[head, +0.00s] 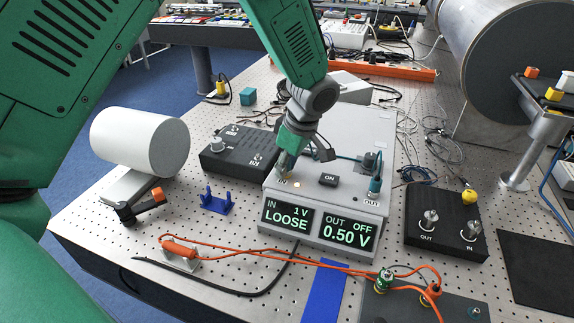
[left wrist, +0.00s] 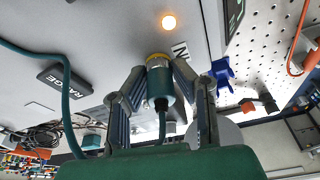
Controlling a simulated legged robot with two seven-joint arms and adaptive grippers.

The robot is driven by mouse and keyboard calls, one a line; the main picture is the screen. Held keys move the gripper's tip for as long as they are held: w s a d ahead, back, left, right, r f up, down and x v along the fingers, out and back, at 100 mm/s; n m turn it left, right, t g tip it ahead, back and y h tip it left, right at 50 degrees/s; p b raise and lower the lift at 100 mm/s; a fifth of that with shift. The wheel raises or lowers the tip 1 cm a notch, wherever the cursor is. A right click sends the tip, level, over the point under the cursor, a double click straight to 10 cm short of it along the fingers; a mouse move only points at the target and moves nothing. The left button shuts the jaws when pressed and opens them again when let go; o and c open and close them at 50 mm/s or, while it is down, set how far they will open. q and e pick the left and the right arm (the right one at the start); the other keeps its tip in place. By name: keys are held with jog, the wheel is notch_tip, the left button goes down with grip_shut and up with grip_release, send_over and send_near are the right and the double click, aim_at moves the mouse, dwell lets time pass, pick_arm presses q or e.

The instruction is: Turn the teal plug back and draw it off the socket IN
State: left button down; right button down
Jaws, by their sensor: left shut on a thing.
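The grey instrument box (head: 340,140) stands on the perforated table. Its left display (head: 287,214) reads IN, 1 V, LOOSE. My left gripper (head: 284,172) comes down over the IN socket at the box's front left. In the left wrist view my left gripper (left wrist: 158,82) is shut on the teal plug (left wrist: 161,88), with a finger on each side. A brass ring (left wrist: 158,59) shows between the plug and the grey panel, beside the IN label (left wrist: 181,50). A teal cable leaves the plug's back. The fingers mostly hide the plug and socket in the head view.
Another teal plug (head: 375,182) sits at OUT. The right display (head: 348,231) reads OUT OFF, 0.50 V. An ON button (head: 329,180) lies between the sockets. Black boxes (head: 240,152) (head: 445,225) flank the instrument. Orange cables (head: 300,257) lie in front, beside a blue strip (head: 325,292).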

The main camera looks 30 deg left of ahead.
pick_arm(q)
jog(key=shift+n, duration=0.4)
jog(key=n+p, duration=0.1)
jog(key=n, duration=0.1)
jog(key=shift+r+n+g, duration=0.1)
jog(key=shift+n+g, duration=0.3)
jog(key=shift+n+g+h, duration=0.3)
jog(key=shift+n, duration=0.8)
jog(key=shift+p, duration=0.35)
jog(key=n+p, duration=0.1)
jog(key=n, duration=0.1)
jog(key=shift+a+n+g, duration=0.1)
jog(key=shift+n+g, duration=0.2)
jog(key=shift+n, duration=0.1)
jog(key=shift+n+h, duration=0.3)
jog(key=shift+n, duration=0.1)
